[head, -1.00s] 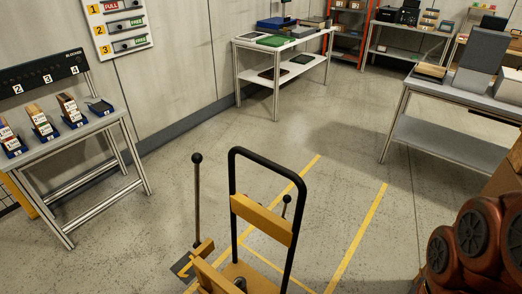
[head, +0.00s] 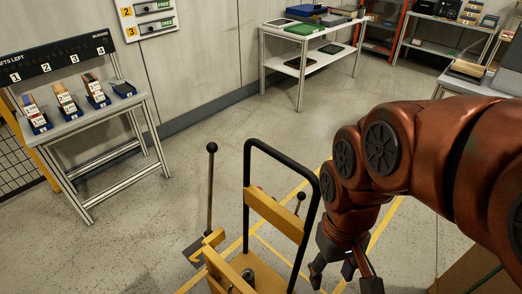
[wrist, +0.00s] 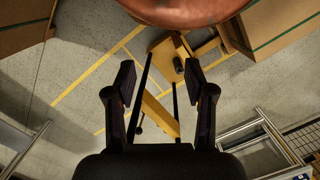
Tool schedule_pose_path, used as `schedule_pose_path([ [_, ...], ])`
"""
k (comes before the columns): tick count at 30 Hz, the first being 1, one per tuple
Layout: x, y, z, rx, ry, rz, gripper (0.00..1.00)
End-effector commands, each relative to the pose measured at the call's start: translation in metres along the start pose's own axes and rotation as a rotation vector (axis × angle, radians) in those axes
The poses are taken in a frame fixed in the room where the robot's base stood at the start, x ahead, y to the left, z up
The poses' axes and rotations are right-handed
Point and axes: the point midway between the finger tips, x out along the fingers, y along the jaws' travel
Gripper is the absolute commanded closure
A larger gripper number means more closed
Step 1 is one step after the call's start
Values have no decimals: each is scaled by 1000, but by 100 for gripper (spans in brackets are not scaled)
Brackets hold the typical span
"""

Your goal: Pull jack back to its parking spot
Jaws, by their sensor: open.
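The jack is a yellow cart with a black hoop handle (head: 247,205) and a yellow crossbar (head: 273,215). It stands at the lower middle of the head view, over yellow floor lines (head: 385,222). A thin lever with a black ball knob (head: 211,148) rises at its left. My gripper (head: 345,280) is open and empty, to the right of the handle. In the wrist view the two fingers of my gripper (wrist: 160,88) are spread apart, and the jack's yellow crossbar (wrist: 158,115) and dark handle bars show between and beyond them. I see no contact with the handle.
A bench with numbered blue bins (head: 75,128) stands at the left by the wall. A white shelf table (head: 300,66) stands at the back. Cardboard boxes (wrist: 25,25) show at the wrist view's upper corners. Floor between bench and jack is clear.

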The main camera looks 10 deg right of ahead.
Motion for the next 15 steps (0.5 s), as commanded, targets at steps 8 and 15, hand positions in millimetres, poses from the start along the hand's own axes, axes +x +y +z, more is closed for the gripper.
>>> schedule_pose_path([
  [8,-29,-18,-86,-199,75,-86,46],
  [15,-51,-23,-167,-351,165,-163,46],
])
